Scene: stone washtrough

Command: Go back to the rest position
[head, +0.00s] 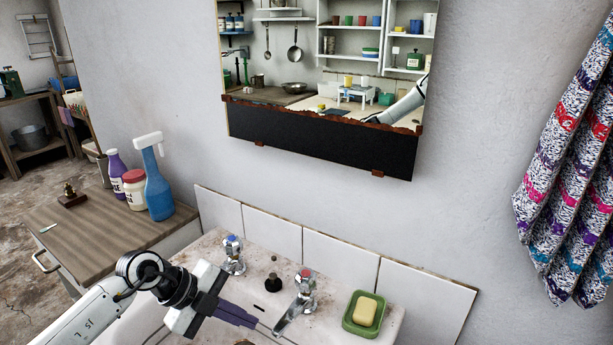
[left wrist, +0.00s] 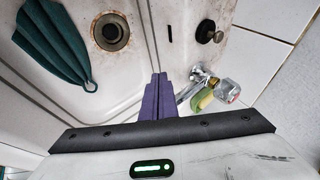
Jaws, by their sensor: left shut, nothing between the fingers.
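My left gripper (head: 250,322) is over the stone washtrough (head: 385,327), near the chrome tap (head: 298,303). Its purple fingers are together with nothing between them, and they also show in the left wrist view (left wrist: 159,84). My right gripper is in neither view.
A yellow soap (head: 365,311) lies in a green dish (head: 352,325) at the right of the trough. A second tap (head: 233,255) stands behind my left gripper. A blue spray bottle (head: 157,185) stands on the wooden counter (head: 110,228). A green cloth (left wrist: 50,50) lies by the drain (left wrist: 111,31).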

